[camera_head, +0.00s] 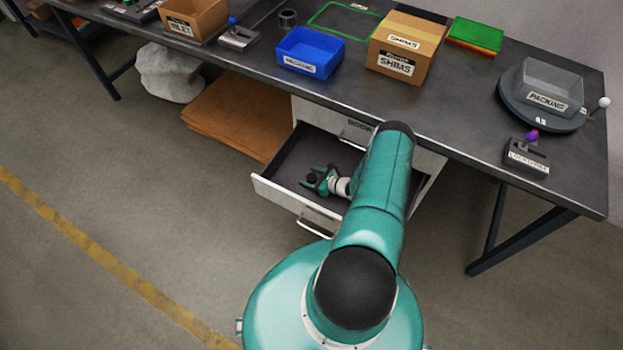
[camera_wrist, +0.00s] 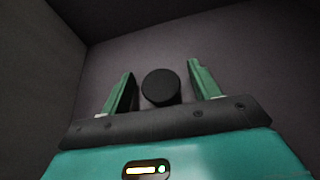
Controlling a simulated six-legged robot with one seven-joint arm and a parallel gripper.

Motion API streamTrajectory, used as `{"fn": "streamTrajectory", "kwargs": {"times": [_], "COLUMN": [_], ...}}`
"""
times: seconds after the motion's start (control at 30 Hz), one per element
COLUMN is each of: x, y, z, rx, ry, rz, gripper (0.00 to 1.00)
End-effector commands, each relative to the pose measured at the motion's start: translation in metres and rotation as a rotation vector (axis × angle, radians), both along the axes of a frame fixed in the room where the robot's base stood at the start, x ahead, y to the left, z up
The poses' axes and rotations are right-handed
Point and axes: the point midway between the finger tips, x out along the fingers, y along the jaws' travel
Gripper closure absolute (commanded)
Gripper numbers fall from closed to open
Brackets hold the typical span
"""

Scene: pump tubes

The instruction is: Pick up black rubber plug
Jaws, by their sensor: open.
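The black rubber plug (camera_wrist: 160,86) shows in the wrist view as a dark round cylinder on the drawer floor. It lies between the two green fingers of my gripper (camera_wrist: 160,82), which are open with a gap on each side of it. In the head view my gripper (camera_head: 316,182) is down inside the open drawer (camera_head: 280,193). A small dark shape between the fingers there is probably the plug, too small to make out surely.
The drawer walls (camera_wrist: 38,70) rise close by at the left and back. The workbench (camera_head: 460,120) stands above the drawer. On it are a blue bin (camera_head: 310,50), a cardboard SHIMS box (camera_head: 400,62) and a clear PACKING container (camera_head: 548,85).

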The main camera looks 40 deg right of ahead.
Motion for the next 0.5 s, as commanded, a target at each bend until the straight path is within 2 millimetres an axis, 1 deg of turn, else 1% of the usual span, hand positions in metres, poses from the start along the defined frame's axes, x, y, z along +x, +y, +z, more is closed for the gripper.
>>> {"fn": "streamTrajectory", "kwargs": {"times": [0.07, 0.1, 0.17, 0.3, 0.33, 0.5], "x": [-0.0001, -0.0002, -0.0002, -0.0003, -0.0003, -0.0003], "y": [-0.0003, -0.0004, -0.0004, -0.0004, -0.0005, -0.0005], "z": [0.0003, 0.0003, 0.0003, 0.0005, 0.0005, 0.0006], "rx": [0.0, 0.0, 0.0, 0.0, 0.0, 0.0], "ry": [0.0, 0.0, 0.0, 0.0, 0.0, -0.001], "rz": [0.0, 0.0, 0.0, -0.001, -0.001, -0.001], "gripper": [0.38, 0.42, 0.54, 0.81, 0.83, 0.83]}}
